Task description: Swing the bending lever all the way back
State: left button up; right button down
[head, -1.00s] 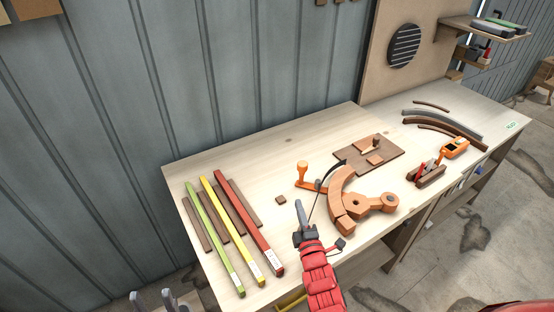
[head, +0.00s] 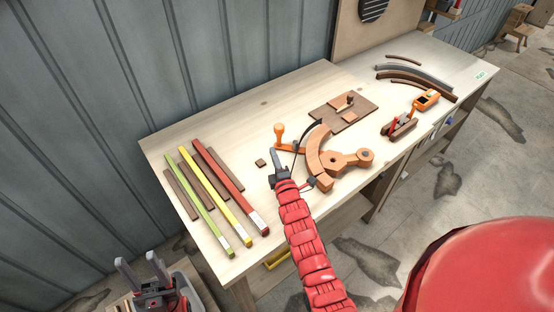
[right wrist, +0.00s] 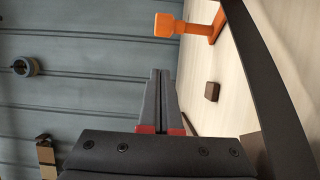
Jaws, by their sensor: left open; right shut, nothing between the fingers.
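The bending lever has an upright orange handle (head: 279,133) and a flat orange arm running right toward the curved orange-brown bending form (head: 317,158). A thin dark strip (head: 308,133) curves beside the form and leans off it toward me. My right gripper (head: 273,152) is shut and empty, with its tips just left of the handle's base; I cannot tell if they touch. In the right wrist view the handle (right wrist: 178,25) lies beyond the fingers (right wrist: 162,72), and a dark band (right wrist: 268,85) crosses the right side. My left gripper (head: 140,266) is open and empty, off the table at lower left.
Green, yellow and red bars (head: 230,185) lie at the table's left with brown strips. A small brown block (head: 260,163) lies left of the right gripper. A brown board (head: 362,110) is behind the form. Curved strips (head: 430,80) and an orange device (head: 425,100) lie right.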

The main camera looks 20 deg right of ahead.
jog(key=w+p, duration=0.1)
jog(key=w, duration=0.3)
jog(key=shift+w+d+r+p, duration=0.15)
jog(key=shift+w+p, duration=0.15)
jog(key=shift+p, duration=0.05)
jog(key=shift+w+d+p, duration=0.65)
jog(key=shift+d, duration=0.05)
jog(key=shift+w+d+p, duration=0.4)
jog(key=shift+w+d, duration=0.15)
jog(key=shift+d, duration=0.15)
jog(key=shift+f, duration=0.2)
